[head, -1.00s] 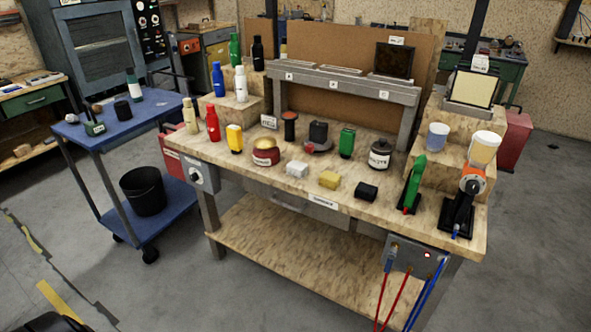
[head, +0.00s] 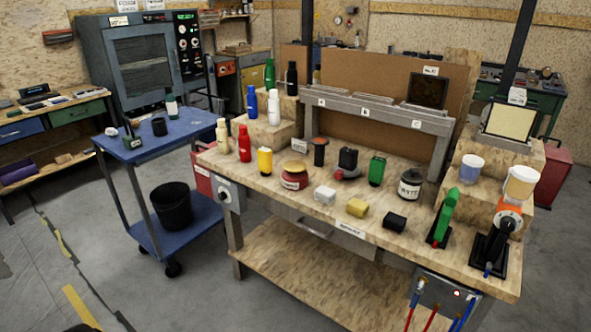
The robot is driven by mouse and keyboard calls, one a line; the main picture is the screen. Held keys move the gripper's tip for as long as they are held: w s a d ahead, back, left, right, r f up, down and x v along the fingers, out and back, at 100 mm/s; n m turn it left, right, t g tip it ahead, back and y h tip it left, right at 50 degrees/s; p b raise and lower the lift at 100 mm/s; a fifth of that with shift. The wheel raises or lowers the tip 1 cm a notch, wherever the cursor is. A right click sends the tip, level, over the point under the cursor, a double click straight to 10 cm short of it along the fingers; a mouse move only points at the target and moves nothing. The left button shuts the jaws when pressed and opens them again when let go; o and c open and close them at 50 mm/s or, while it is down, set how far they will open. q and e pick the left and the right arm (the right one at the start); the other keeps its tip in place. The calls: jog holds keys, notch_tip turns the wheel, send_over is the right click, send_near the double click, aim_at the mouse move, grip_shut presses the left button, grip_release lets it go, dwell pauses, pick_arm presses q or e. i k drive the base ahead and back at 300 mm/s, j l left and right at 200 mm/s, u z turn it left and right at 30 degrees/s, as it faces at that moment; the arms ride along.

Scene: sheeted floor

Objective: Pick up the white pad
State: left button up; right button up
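A small white block-shaped pad (head: 325,195) lies on the wooden workbench (head: 290,205) near its front edge. It is left of a yellow pad (head: 357,208) and a black pad (head: 396,222), which lie in a row with it. It stands apart from the round red tin behind it. Nothing covers it. Neither of my grippers shows in the head view.
Bottles stand at the bench's left end, including a red bottle (head: 244,144). A red tin (head: 294,175) sits behind the pads. Green and orange tools stand at the right. A blue cart (head: 165,138) is left of the bench. Grey floor lies in front.

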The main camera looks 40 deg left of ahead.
aim_at(323, 195)
jog(key=i+l+u, duration=0.15)
jog(key=u, duration=0.6)
